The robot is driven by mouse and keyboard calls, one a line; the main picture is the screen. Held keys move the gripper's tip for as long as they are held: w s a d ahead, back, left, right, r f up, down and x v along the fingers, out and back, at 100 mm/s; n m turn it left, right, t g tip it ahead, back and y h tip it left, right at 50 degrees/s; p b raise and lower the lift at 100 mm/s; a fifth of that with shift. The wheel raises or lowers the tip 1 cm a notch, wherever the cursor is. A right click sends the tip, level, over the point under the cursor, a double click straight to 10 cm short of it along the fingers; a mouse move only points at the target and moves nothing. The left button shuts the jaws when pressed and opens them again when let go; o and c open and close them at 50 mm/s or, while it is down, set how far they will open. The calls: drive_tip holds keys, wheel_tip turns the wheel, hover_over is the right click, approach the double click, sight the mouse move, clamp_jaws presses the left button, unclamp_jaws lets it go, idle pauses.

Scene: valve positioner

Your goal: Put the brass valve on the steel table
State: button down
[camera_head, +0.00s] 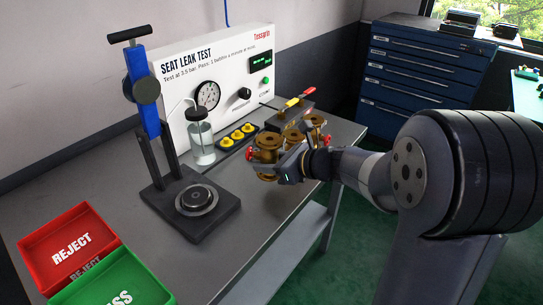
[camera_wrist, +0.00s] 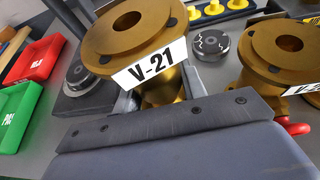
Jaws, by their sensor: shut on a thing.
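A brass valve labelled V-21 (camera_wrist: 150,65) fills the upper middle of the wrist view. In the head view the same brass valve (camera_head: 266,142), with a red handwheel on its left, is at my gripper (camera_head: 283,164), over the right part of the steel table (camera_head: 120,170). My gripper is shut on this valve; its fingertips are mostly hidden. I cannot tell whether the valve's base touches the table. A second brass valve (camera_head: 316,124) stands just behind and to the right; it also shows at the right of the wrist view (camera_wrist: 282,50), its label partly cut off.
A test stand with a dark base (camera_head: 215,225) and blue column is left of my gripper. A white leak-test panel (camera_head: 225,75), a glass jar (camera_head: 202,142) and a tray of yellow plugs (camera_head: 238,137) stand behind. Red (camera_head: 35,245) and green (camera_head: 135,285) trays are front left.

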sight(270, 176)
drive_tip(key=shift+f+b, duration=0.6)
drive_tip(key=shift+f, duration=1.4)
drive_tip(key=shift+f, duration=0.2)
drive_tip(key=c, duration=0.9)
unclamp_jaws()
drive_tip(key=shift+f, duration=0.1)
drive_tip(key=shift+o, duration=0.2)
drive_tip(key=shift+s+d+r, duration=0.1)
drive_tip(key=shift+d+r, duration=0.05)
drive_tip(key=shift+r, duration=0.15)
drive_tip(key=p+v, duration=0.2)
drive_tip(key=v, duration=0.9)
drive_tip(key=shift+s+d, duration=0.25)
